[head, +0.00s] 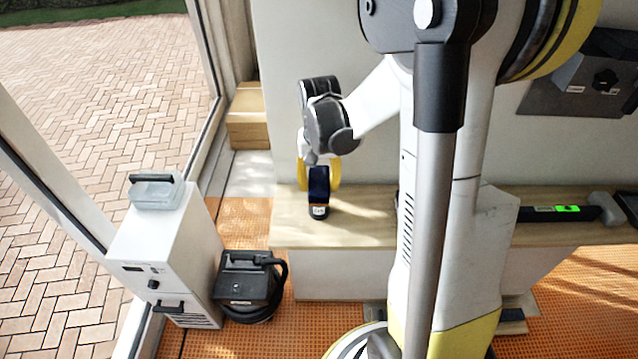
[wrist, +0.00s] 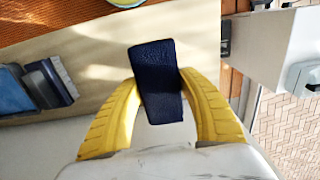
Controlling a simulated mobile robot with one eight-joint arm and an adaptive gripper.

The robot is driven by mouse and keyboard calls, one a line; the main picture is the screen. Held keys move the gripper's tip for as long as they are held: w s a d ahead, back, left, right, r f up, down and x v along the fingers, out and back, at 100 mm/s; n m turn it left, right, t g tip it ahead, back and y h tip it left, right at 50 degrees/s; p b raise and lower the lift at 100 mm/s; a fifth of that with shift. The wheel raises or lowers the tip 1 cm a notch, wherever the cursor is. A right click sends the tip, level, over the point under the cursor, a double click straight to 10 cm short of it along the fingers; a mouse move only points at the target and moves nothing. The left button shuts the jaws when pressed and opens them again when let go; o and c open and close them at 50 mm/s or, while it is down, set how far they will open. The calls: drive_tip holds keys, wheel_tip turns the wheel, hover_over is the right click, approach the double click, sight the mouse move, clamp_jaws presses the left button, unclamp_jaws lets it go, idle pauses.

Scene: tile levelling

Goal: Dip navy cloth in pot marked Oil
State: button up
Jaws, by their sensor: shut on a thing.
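The navy cloth (head: 319,181) hangs upright between the yellow fingers of my gripper (head: 319,172), which is shut on it. In the wrist view the cloth (wrist: 157,80) is a dark blue strip between both fingers (wrist: 160,105). A small dark pot (head: 318,212) with a white label stands on the wooden bench directly below the cloth. The label's lettering is too small to read surely. The cloth's lower end meets the pot's top in the head view; I cannot tell whether it is inside. The wrist view does not show the pot, with the cloth covering the middle.
The wooden bench (head: 370,228) is bare around the pot. A tool with a green display (head: 567,209) lies at its right end. Blue and dark items (wrist: 38,87) lie along the bench in the wrist view. A white cabinet (head: 165,255) and a black machine (head: 248,283) stand at left.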

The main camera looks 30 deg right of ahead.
sight(319, 180)
drive_tip(key=shift+r+p, duration=2.5)
drive_tip(key=shift+r, duration=1.05)
drive_tip(key=shift+s+f, duration=0.1)
